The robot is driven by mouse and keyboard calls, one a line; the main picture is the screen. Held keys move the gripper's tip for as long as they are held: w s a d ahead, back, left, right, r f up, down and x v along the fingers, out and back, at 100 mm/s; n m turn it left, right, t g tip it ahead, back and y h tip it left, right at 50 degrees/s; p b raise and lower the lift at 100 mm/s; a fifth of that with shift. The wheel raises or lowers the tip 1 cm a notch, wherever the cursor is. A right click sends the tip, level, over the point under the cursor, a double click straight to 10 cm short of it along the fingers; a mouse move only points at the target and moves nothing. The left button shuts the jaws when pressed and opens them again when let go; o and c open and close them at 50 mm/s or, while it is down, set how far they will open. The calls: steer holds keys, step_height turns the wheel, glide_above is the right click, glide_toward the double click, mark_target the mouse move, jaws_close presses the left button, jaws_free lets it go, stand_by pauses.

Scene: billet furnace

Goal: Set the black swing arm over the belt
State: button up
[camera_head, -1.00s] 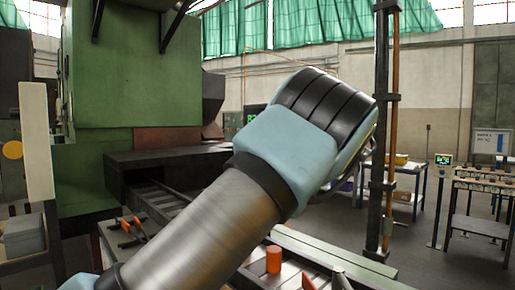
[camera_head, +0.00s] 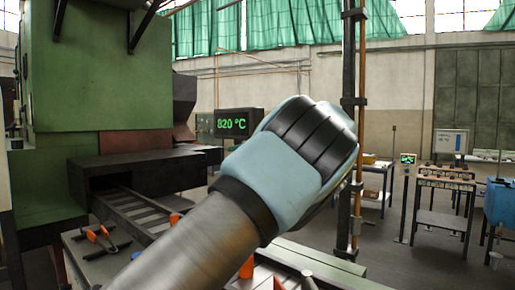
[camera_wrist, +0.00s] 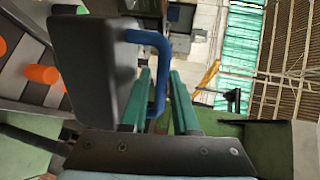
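A dark roller belt (camera_head: 135,212) runs out of the black box-shaped mouth (camera_head: 150,168) of the green furnace, left in the head view. My arm fills the middle of that view and hides my gripper. In the wrist view, my gripper (camera_wrist: 160,72) shows as two green fingers with a narrow gap. A black block (camera_wrist: 92,70) with a blue handle (camera_wrist: 160,65) lies beside them; the handle overlaps the gap, and I cannot tell whether the fingers grip it. I cannot make out a black swing arm for certain in the head view.
A tall black post (camera_head: 347,130) with a copper rod stands just right of my arm. Orange cylinders (camera_wrist: 42,74) show left in the wrist view. Work tables (camera_head: 445,190) and a blue bin (camera_head: 500,205) stand at right. The floor between them is clear.

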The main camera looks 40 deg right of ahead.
steer(key=p+v, duration=0.2)
steer(key=v, duration=0.1)
steer(key=shift+a+r+p, duration=0.1)
steer(key=shift+r+p, duration=0.15)
steer(key=shift+p, duration=0.15)
steer(key=shift+s+d+r+p, duration=0.15)
steer(key=shift+d+p, duration=0.25)
steer(key=shift+p, duration=0.7)
steer(key=p+v, duration=0.1)
steer(key=p, duration=0.1)
steer(key=shift+s+d+f+p, duration=0.2)
steer(key=shift+d+f+p, duration=0.05)
steer(key=shift+d+p, duration=0.1)
